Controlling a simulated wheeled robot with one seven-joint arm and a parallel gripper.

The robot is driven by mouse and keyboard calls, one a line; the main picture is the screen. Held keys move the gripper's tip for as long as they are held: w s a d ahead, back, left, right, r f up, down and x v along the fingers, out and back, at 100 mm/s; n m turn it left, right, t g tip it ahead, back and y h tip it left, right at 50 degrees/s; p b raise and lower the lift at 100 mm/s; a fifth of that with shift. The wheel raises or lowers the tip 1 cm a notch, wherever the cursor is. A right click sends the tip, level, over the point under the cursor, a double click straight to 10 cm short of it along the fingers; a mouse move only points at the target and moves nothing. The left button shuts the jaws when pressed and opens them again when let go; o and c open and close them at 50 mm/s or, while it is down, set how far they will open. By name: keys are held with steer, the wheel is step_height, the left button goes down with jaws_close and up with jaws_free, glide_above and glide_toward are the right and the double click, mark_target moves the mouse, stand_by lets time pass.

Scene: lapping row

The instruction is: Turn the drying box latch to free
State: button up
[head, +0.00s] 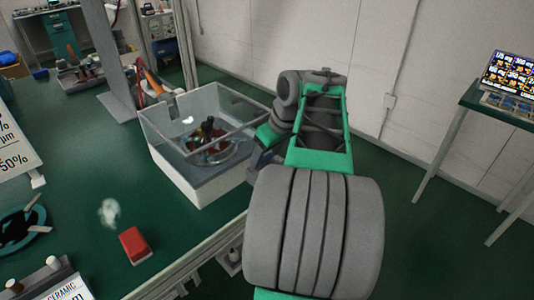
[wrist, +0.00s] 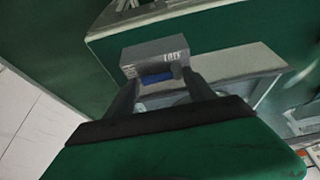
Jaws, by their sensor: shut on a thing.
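In the head view, a clear-walled box with a pale base (head: 205,179), apparently the drying box, stands at the table's right edge. My arm reaches to its right side. A little blue shows there, but my arm hides most of the gripper and latch.
The green table (head: 75,185) carries a red block (head: 135,245), a teal dish (head: 25,228) and signs on the left. A grey upright panel (head: 108,60) stands behind the box. A side table (head: 500,105) with a screen is at the right. Green floor lies between.

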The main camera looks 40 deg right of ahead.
steer(key=shift+s+m, duration=0.1)
steer(key=shift+m, duration=0.2)
steer(key=m+b, duration=0.1)
steer(key=m+h, duration=0.1)
steer(key=m, duration=0.1)
steer(key=s+a+m+h+b, duration=0.1)
steer(key=m, duration=0.1)
steer(key=shift+b, duration=0.35)
steer(key=m, duration=0.1)
steer(key=m+g+h, duration=0.1)
steer(key=m, duration=0.2)
steer(key=shift+s+a+r, duration=0.1)
steer(key=shift+s+a, duration=0.15)
steer(key=shift+a, duration=0.15)
steer(key=shift+s+a+m+g+h+p, duration=0.15)
steer(key=shift+m+g+h+p, duration=0.4)
steer(key=shift+m, duration=0.55)
steer(key=o, duration=1.4)
steer(key=shift+c, duration=0.2)
